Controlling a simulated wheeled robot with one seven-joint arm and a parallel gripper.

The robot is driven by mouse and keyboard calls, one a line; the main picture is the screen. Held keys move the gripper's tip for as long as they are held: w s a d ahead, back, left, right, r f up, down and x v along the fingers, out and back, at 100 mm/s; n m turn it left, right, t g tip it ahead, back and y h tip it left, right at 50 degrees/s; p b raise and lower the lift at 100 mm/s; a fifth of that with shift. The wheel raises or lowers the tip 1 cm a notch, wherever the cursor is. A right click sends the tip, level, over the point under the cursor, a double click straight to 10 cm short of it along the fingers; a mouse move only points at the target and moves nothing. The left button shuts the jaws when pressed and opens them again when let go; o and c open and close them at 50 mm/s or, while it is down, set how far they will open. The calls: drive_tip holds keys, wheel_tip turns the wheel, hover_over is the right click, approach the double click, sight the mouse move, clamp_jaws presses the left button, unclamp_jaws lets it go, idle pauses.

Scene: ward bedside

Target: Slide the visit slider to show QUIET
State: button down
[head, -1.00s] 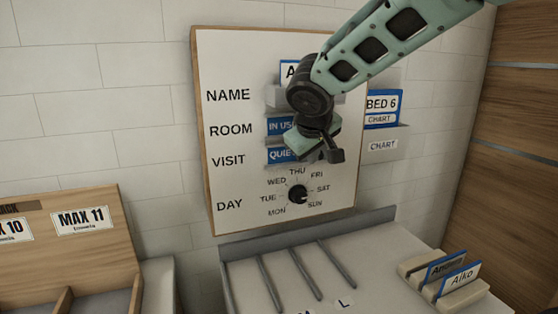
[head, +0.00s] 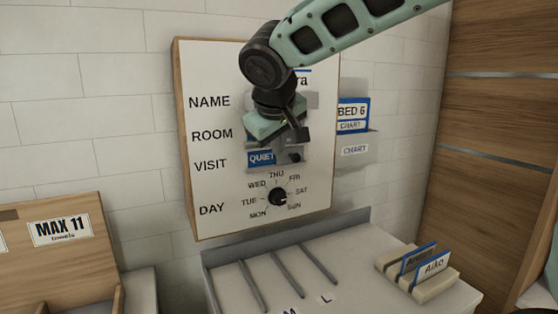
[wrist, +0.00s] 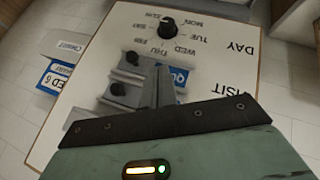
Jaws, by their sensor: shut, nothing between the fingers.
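The visit slider sits in the VISIT row of the white board (head: 190,80). In the wrist view the picture is upside down; the visit knob (wrist: 132,58) shows, and the label is partly hidden behind a finger. My gripper (head: 304,138) is shut and empty, in front of the board at about the ROOM row, just above the visit knob. Its fingers (wrist: 160,85) point at the board. I cannot tell whether they touch it.
The room slider's knob (wrist: 117,89) is close to my fingers. The DAY dial (head: 278,197) is below the visit row. A BED 6 chart holder (head: 353,150) is right of the board. A counter (head: 340,260) with rods and name cards stands below.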

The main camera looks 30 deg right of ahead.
drive_tip(key=shift+v, duration=1.5)
drive_tip(key=shift+a, duration=0.1)
drive_tip(key=s+a+f+n+g+y, duration=0.35)
drive_tip(key=s+a+f, duration=0.55)
drive_tip(key=s+f, duration=0.55)
drive_tip(key=s+a+f+n+g, duration=0.1)
drive_tip(key=s+a+f+g, duration=0.1)
drive_tip(key=s+f, duration=0.6)
drive_tip(key=s+g+y, duration=0.1)
drive_tip(key=s, duration=0.4)
drive_tip(key=shift+s+f, duration=0.3)
drive_tip(key=shift+f, duration=0.1)
drive_tip(key=shift+w+d, duration=0.1)
drive_tip(key=shift+d, duration=0.1)
